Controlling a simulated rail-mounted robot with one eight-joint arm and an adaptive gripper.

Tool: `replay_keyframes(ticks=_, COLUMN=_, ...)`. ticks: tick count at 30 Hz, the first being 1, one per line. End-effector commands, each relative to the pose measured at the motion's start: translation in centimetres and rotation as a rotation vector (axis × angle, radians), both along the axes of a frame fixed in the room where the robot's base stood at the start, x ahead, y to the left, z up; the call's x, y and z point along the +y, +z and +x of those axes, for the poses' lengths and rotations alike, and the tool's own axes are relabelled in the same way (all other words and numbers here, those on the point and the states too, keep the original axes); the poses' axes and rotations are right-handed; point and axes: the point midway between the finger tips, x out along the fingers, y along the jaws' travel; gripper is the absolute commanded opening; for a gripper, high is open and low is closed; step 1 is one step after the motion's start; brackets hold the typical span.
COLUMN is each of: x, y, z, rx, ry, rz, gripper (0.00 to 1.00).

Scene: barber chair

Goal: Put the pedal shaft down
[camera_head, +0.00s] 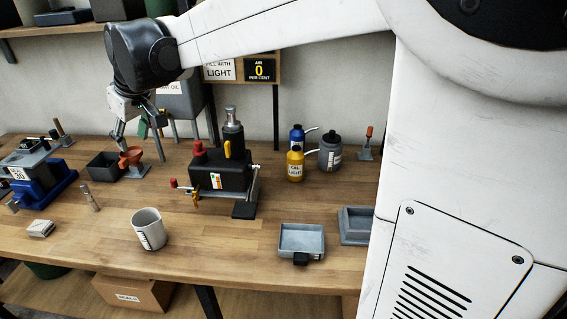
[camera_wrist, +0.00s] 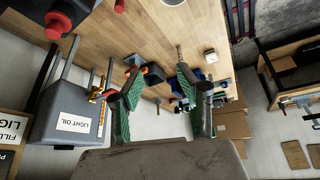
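My gripper (camera_head: 121,122) hangs above the back left of the workbench, close to an orange-red funnel (camera_head: 131,156). In the wrist view its two green-padded fingers (camera_wrist: 163,100) stand apart, with nothing visible held between them. I cannot identify the pedal shaft with certainty. A short grey-brown metal pin (camera_head: 90,197) stands on the bench to the left, apart from my gripper; it could be the shaft. A black pump unit (camera_head: 219,172) with red knobs and a thin rod along its front stands in the middle of the bench.
A black box (camera_head: 103,166) lies near the funnel. A blue vise (camera_head: 45,185) is at the left. A white mug (camera_head: 148,229) and grey trays (camera_head: 302,239) are in front. Oil bottles (camera_head: 295,164) stand behind. A grey oil tank (camera_wrist: 69,118) is near my gripper.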

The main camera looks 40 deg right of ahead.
Motion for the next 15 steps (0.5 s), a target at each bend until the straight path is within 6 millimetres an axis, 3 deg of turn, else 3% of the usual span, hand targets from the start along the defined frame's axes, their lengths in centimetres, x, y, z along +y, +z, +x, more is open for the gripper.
replay_keyframes(ticks=1, x=-0.7, y=0.2, z=-2.3, rx=-0.006, ry=-0.021, rz=0.003, gripper=0.35)
replay_keyframes(ticks=8, x=-3.6, y=0.1, z=-9.9, rx=-0.037, ry=-0.124, rz=0.014, gripper=0.35)
replay_keyframes(ticks=15, x=-6.1, y=-1.8, z=-17.7, rx=-0.07, ry=-0.229, rz=0.029, gripper=0.35)
